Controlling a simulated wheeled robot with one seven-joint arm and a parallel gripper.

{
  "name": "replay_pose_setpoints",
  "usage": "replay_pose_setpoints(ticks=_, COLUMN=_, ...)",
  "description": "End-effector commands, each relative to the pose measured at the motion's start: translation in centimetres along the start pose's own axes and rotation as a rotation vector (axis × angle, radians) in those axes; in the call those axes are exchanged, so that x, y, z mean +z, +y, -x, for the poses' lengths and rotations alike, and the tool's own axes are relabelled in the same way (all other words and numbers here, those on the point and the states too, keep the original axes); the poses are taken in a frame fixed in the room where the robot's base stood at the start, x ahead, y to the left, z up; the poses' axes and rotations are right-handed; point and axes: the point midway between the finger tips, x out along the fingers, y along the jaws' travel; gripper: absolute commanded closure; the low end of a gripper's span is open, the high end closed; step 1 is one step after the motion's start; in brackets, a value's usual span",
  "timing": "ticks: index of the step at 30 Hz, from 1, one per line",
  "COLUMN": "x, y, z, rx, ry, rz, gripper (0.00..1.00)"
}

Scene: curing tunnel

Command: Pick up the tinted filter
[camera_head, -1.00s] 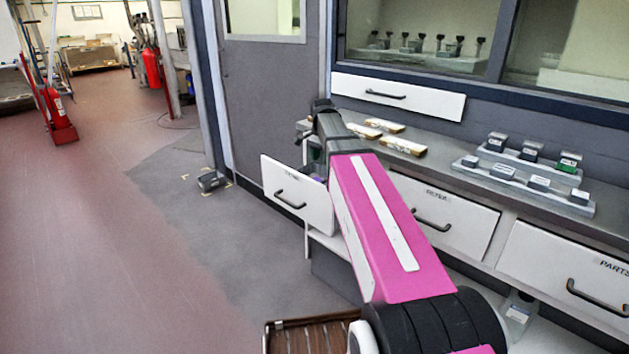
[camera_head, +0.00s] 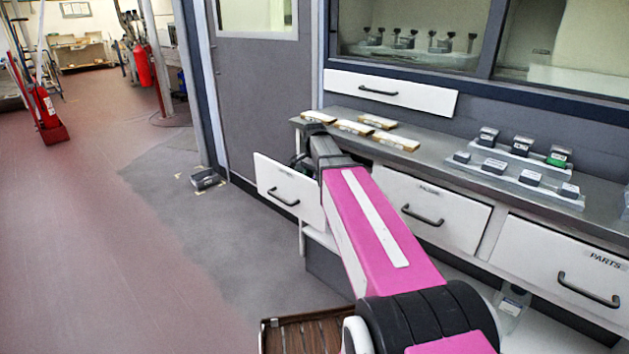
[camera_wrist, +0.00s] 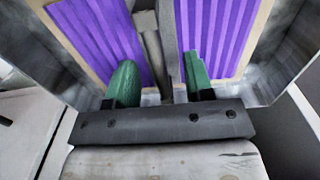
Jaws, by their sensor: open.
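In the wrist view, my gripper (camera_wrist: 160,82) is open, with its two green fingertips apart. It points down into a grey-walled drawer. Two purple ribbed panels with tan edges, a left one (camera_wrist: 98,40) and a right one (camera_wrist: 212,35), lie beyond the fingers, with a grey strip (camera_wrist: 152,45) between them. These may be the tinted filter; I cannot tell which or whether the fingers touch them. In the head view, the pulled-out white drawer (camera_head: 275,192) is at the counter's left end, and my arm hides most of its inside and my gripper.
Several tan-edged flat pieces (camera_head: 397,142) lie on the steel counter (camera_head: 440,153). Stepped grey racks (camera_head: 515,172) with dark blocks and one green block stand right of them. Closed drawers (camera_head: 432,210) line the counter front. The floor at left (camera_head: 120,250) is mostly clear.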

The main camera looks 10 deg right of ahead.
Motion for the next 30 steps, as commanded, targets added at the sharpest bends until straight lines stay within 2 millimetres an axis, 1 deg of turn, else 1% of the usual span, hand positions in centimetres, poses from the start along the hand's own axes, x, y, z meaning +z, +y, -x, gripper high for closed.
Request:
replay_pose_setpoints(ticks=8, x=0.0, y=0.0, z=-0.1, rx=0.0, ry=0.0, rz=0.0, gripper=0.52)
replay_pose_setpoints(ticks=11, x=0.0, y=0.0, z=-0.1, rx=0.0, ry=0.0, rz=0.0, gripper=0.67)
replay_pose_setpoints(ticks=12, x=0.0, y=0.0, z=-0.1, rx=0.0, ry=0.0, rz=0.0, gripper=0.73)
replay_pose_setpoints(ticks=17, x=0.0, y=0.0, z=-0.1, rx=0.0, ry=0.0, rz=0.0, gripper=0.99)
replay_pose_setpoints(ticks=22, x=0.0, y=0.0, z=-0.1, rx=0.0, ry=0.0, rz=0.0, gripper=1.0)
replay_pose_setpoints(ticks=25, x=0.0, y=0.0, z=0.3, rx=0.0, ry=0.0, rz=0.0, gripper=1.0)
replay_pose_setpoints(ticks=28, x=0.0, y=0.0, z=1.3, rx=0.0, ry=0.0, rz=0.0, gripper=1.0)
replay_pose_setpoints(ticks=30, x=0.0, y=0.0, z=2.4, rx=-0.001, ry=0.001, rz=0.0, gripper=1.0)
